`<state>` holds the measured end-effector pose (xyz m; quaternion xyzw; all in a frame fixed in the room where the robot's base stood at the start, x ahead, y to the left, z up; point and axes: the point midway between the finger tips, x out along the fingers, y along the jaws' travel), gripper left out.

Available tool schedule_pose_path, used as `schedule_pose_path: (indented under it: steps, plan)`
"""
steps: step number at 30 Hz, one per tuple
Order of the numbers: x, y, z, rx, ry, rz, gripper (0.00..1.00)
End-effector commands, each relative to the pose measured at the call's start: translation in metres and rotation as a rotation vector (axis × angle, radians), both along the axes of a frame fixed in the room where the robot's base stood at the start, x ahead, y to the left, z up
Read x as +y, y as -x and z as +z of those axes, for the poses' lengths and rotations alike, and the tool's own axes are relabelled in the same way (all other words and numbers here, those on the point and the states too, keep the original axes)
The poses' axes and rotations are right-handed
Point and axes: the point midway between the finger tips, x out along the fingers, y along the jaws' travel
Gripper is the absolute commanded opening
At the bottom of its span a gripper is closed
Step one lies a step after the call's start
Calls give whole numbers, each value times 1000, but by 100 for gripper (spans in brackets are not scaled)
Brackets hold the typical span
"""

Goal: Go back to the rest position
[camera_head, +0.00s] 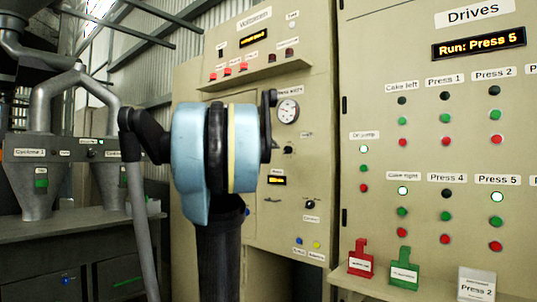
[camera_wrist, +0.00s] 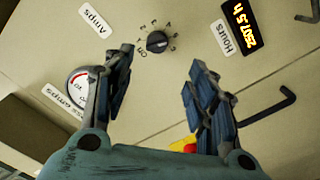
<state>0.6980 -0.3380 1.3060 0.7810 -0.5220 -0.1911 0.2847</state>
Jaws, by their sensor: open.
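My gripper (camera_wrist: 160,75) is open in the wrist view, its two blue-grey fingers spread with nothing between their tips. It faces a beige panel (camera_wrist: 150,110). A black rotary knob (camera_wrist: 157,41) on the panel shows beyond and between the fingertips; I cannot tell how far off it is. In the head view my blue and black arm is raised in front of the beige cabinet (camera_head: 240,150), and the gripper is mostly hidden behind it.
The wrist view shows a gauge (camera_wrist: 78,82), an hours display (camera_wrist: 243,25) and a black bent handle (camera_wrist: 270,108). The Drives panel (camera_head: 425,160) stands right, with red (camera_head: 361,258), green (camera_head: 404,270) and grey (camera_head: 476,285) tags on a ledge below. Cyclones (camera_head: 40,180) stand left.

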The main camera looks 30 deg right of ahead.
Motion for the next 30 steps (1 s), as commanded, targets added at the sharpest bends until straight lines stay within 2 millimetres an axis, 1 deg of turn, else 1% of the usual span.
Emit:
schedule_pose_path:
  steps: [14, 17, 20, 23, 24, 26, 27, 29, 30]
  plan:
    - [0, 0, 0, 0, -1, 1, 52]
    - [4, 4, -10, 7, -21, -2, 52]
    - [14, 17, -39, 26, -81, -8, 52]
    - [31, 37, -86, 65, -180, -13, 52]
    - [40, 46, -108, 84, -224, -12, 52]
    - [53, 59, -140, 118, -291, -9, 52]
    - [62, 68, -162, 142, -335, -4, 52]
    - [77, 81, -193, 178, -402, 5, 52]
    - [88, 89, -215, 204, -446, 15, 52]
